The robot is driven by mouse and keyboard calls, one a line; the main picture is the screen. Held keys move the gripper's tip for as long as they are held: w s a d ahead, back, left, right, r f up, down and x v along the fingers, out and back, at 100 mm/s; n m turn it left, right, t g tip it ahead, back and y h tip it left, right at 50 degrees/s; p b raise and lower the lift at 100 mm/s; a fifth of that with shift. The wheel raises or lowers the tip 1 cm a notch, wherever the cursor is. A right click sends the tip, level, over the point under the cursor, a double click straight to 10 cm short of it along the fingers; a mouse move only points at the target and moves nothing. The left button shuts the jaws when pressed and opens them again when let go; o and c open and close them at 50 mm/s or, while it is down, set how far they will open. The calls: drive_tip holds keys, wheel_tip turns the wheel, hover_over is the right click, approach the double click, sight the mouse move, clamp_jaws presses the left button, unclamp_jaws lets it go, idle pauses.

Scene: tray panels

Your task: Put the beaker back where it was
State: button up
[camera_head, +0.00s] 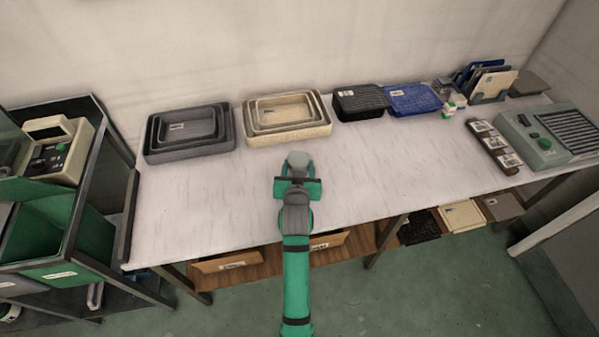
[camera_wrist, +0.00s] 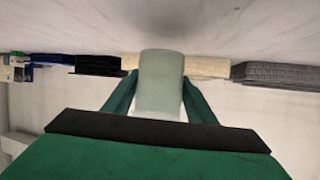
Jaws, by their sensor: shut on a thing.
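My gripper (camera_head: 298,178) is shut on a pale grey-green beaker (camera_head: 298,159), over the front middle of the white table (camera_head: 390,165). In the wrist view the beaker (camera_wrist: 161,82) sits between the two green fingers of my gripper (camera_wrist: 160,100). The beaker looks plain and rounded. I cannot tell whether its base touches the table. My gripper hides its lower part in the head view.
Grey nested trays (camera_head: 190,145) and cream nested trays (camera_head: 288,131) stand along the back. A black tray (camera_head: 360,115) and a blue tray (camera_head: 413,112) stand right of them. A grey machine (camera_head: 548,150) is at far right. The table's middle right is clear.

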drive_tip(key=f, duration=0.3)
drive_tip(key=shift+w+d+f, duration=0.15)
drive_tip(key=shift+d+f, duration=0.1)
drive_tip(key=shift+a, duration=0.55)
drive_tip(key=o, duration=1.1)
drive_tip(key=shift+d+f, duration=0.1)
drive_tip(key=shift+d, duration=0.05)
drive_tip(key=shift+o, duration=0.2)
drive_tip(key=shift+d, duration=0.1)
